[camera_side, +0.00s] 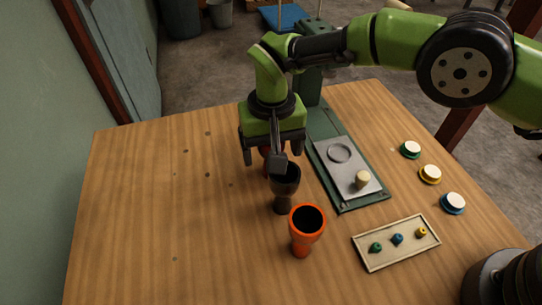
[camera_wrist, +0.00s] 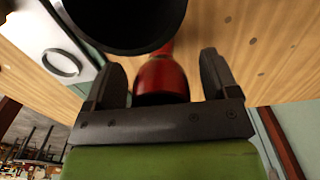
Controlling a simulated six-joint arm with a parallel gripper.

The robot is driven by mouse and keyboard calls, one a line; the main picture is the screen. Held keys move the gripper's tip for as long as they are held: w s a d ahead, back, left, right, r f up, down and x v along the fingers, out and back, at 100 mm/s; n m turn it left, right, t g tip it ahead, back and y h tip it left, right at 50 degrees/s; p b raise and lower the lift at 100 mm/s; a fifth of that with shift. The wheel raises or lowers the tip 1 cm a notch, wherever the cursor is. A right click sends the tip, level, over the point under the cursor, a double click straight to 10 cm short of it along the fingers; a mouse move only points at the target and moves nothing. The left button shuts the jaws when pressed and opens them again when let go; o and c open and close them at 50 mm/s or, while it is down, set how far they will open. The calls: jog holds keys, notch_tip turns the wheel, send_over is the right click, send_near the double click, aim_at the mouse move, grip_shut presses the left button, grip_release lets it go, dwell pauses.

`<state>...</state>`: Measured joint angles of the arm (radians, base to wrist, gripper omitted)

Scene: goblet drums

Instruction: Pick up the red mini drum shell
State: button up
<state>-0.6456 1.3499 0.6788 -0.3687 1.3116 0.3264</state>
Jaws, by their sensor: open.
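The red mini drum shell (camera_wrist: 162,80) shows in the wrist view between the two fingers of my gripper (camera_wrist: 163,65), with a small gap to each finger. In the side view only a sliver of the red shell (camera_side: 264,154) shows behind the gripper. My gripper (camera_side: 272,157) points down and is open, its fingers on either side of the shell. A dark goblet-shaped shell (camera_side: 284,184) stands upright just in front of the gripper. Its wide black mouth (camera_wrist: 120,18) fills the top of the wrist view and hides part of the red shell.
An orange goblet shell (camera_side: 303,240) stands nearer the camera. A green-framed plate (camera_side: 345,184) with a ring and a cream knob lies to the right. A tray (camera_side: 372,261) holds small coloured pieces. Several coloured discs line the right edge. The table's left side is clear.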

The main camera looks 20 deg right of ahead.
jog(key=shift+f, duration=0.15)
jog(key=c, duration=1)
